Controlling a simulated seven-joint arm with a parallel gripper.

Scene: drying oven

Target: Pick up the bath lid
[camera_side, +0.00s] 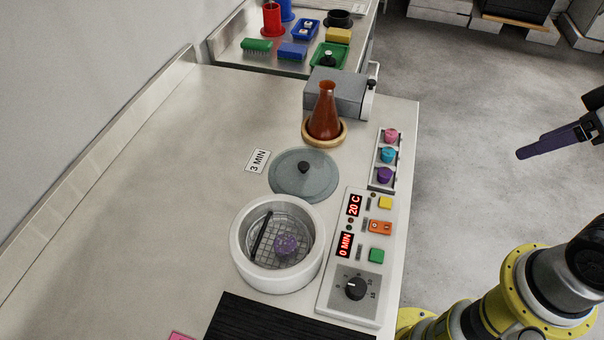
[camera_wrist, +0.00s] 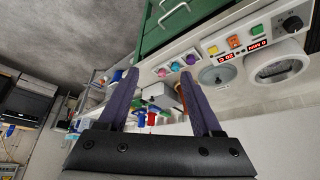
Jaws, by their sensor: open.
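The bath lid (camera_side: 304,174) is a round grey-blue translucent disc with a black knob in its middle. It lies flat on the bench beside the white round bath (camera_side: 240,262), which is uncovered and holds a wire grid, a dark rod and a purple item (camera_side: 286,245). In the wrist view the lid (camera_wrist: 216,76) lies beside the bath (camera_wrist: 280,84). My gripper (camera_side: 521,153) has purple fingers and is at the right, off the bench and well away from the lid. In the wrist view its two fingers (camera_wrist: 158,84) are spread apart with nothing held between them.
A brown flask (camera_side: 325,112) on a cork ring stands just behind the lid. A control panel (camera_side: 333,291) and a rack of coloured knobs (camera_side: 385,158) lie along the right edge. A "3 MIN" card (camera_side: 258,161) lies left of the lid. The left bench is clear.

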